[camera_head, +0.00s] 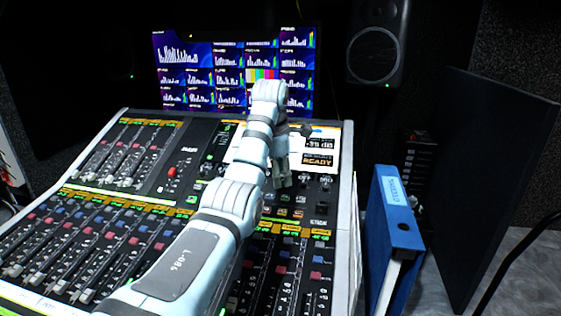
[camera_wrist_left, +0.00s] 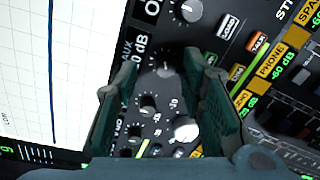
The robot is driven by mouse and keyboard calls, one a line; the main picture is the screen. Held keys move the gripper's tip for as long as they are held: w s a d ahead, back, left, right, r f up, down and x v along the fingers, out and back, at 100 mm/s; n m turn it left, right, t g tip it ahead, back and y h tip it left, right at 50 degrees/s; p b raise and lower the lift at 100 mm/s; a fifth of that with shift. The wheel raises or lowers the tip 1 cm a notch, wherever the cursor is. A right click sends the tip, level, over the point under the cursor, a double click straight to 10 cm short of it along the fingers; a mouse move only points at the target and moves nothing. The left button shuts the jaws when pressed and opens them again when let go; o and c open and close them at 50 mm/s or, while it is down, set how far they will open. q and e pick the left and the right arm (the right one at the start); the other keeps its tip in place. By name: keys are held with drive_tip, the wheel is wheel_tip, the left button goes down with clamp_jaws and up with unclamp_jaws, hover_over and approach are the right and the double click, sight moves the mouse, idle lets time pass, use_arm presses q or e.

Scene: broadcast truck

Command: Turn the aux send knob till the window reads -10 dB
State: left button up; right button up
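A mixing console (camera_head: 345,215) fills the lower head view. Its readout window (camera_head: 321,143) shows about "-35 dB", with a "READY" panel just below. My left gripper (camera_head: 283,181) points down over the console, just left of and below the window. In the left wrist view my left gripper (camera_wrist_left: 160,66) is open, its two fingers apart. A dark knob (camera_wrist_left: 165,71) lies between the fingertips, beside an "AUX" label; I cannot tell whether they touch it. A silver knob (camera_wrist_left: 186,129) and smaller dark knobs lie closer to the palm. The right gripper is out of view.
Several fader strips cover the console's front and left. A monitor wall (camera_head: 200,75) and a speaker (camera_head: 375,53) stand behind. A blue binder (camera_head: 395,225) stands at the right of the console. In the wrist view another knob (camera_wrist_left: 189,10) sits beyond the fingertips.

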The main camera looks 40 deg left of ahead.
use_arm(q)
wheel_tip(320, 180, up, 9)
drive_tip(key=shift+f, duration=0.2)
idle(0.6)
